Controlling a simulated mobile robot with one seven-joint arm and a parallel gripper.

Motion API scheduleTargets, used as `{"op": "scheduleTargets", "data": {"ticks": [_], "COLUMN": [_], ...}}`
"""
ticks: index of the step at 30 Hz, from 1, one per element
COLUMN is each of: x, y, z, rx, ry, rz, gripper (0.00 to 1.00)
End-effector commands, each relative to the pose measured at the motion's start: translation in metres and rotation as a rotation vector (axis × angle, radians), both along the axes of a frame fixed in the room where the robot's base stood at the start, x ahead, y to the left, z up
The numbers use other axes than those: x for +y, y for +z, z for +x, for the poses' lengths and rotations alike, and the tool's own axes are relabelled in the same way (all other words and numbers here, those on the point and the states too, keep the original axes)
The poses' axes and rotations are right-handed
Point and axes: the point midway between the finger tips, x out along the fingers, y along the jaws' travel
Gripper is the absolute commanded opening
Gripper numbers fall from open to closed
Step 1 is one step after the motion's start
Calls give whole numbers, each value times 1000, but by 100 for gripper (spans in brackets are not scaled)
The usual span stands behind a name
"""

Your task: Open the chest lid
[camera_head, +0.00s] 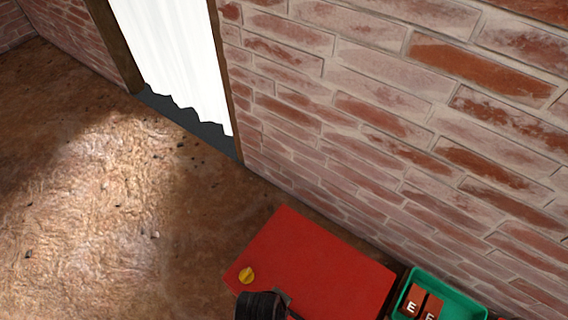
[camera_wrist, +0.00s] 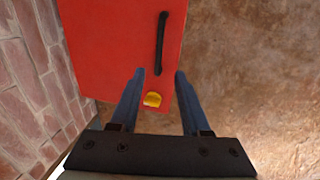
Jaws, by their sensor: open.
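The red chest (camera_head: 325,255) stands on the floor against the brick wall, with its flat lid (camera_wrist: 105,40) looking shut. A yellow round knob (camera_head: 246,275) sits near the lid's left edge; it also shows in the wrist view (camera_wrist: 152,99). A black bar handle (camera_wrist: 161,43) runs along the edge of the red surface in the wrist view. My gripper (camera_wrist: 160,71) is open and empty, its two blue fingers pointing toward the handle, one on each side of its line. Whether they touch the red surface I cannot tell. In the head view, a dark part of my arm covers the chest's front.
A green crate (camera_head: 462,292) with reddish lettered blocks (camera_head: 421,302) stands right of the chest by the brick wall (camera_head: 400,130). A doorway with a white curtain (camera_head: 178,60) is at the upper left. The brown floor (camera_head: 90,220) left of the chest is clear.

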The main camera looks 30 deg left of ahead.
Motion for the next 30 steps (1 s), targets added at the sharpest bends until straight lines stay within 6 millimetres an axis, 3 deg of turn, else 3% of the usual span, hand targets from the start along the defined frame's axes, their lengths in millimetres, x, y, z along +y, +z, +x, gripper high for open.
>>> {"op": "scheduleTargets", "data": {"ticks": [1, 6, 12, 19, 29, 30], "x": [0, 0, -1, -1, -1, -1], "y": [-16, -54, -87, -104, -105, -105], "z": [2, 10, 17, 22, 22, 22], "rx": [0, 0, -1, -3, -3, -3], "ry": [-1, -1, -3, -3, -3, -3], "rz": [0, 0, 1, 2, 2, 2], "gripper": [47, 47, 47, 47, 47, 41]}}
